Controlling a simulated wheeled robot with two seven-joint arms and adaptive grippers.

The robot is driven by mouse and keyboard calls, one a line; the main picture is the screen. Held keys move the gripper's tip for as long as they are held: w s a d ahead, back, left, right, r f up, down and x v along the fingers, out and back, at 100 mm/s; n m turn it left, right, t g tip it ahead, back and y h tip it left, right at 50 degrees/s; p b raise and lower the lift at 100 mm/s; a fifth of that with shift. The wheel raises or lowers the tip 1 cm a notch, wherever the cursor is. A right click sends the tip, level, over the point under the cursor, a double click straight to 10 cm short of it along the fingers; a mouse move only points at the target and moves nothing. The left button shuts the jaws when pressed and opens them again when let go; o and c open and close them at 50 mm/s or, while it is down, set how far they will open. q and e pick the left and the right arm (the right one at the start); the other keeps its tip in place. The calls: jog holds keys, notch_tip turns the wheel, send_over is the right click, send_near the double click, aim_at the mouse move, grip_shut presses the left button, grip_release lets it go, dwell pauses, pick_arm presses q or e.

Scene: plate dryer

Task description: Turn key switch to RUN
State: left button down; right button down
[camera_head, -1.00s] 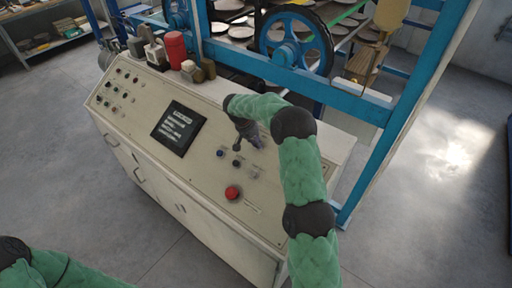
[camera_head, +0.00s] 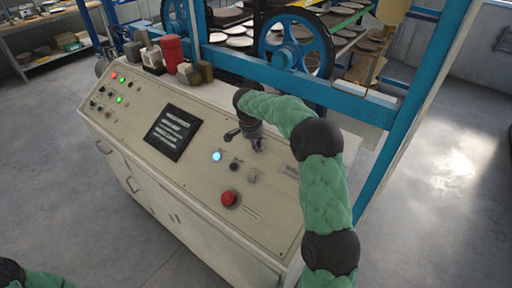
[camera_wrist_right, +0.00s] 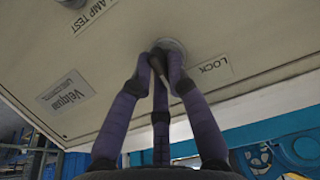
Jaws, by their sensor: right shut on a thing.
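The control panel (camera_head: 215,180) is a cream sloped console. My right gripper (camera_head: 256,146) reaches down to its upper right part, and its dark body covers most of the key switch in the head view. In the right wrist view, the key switch (camera_wrist_right: 173,45) shows as a round metal collar, with a LOCK label (camera_wrist_right: 213,71) beside it. My right gripper's purple fingers (camera_wrist_right: 160,62) are closed together on a small key (camera_wrist_right: 156,66) at the collar, mostly hidden between the fingertips. I cannot read the switch's position. My left gripper is out of view; only part of that arm shows at the lower left.
A lit blue button (camera_head: 216,156), a dark button (camera_head: 234,166) and a red mushroom button (camera_head: 229,198) sit near the right gripper. A black screen (camera_head: 172,132) is left of them. A blue machine frame (camera_head: 305,83) stands behind the console.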

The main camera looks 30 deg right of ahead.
jog(key=shift+s+a+f, duration=0.15)
jog(key=shift+f, duration=0.2)
jog(key=c, duration=1.2)
grip_release()
jog(key=shift+r, duration=0.1)
jog(key=shift+r, duration=0.1)
jog(key=shift+r, duration=0.25)
jog(key=w+v, duration=0.1)
jog(key=v, duration=1)
jog(key=shift+s+r, duration=0.15)
jog(key=shift+s, duration=0.25)
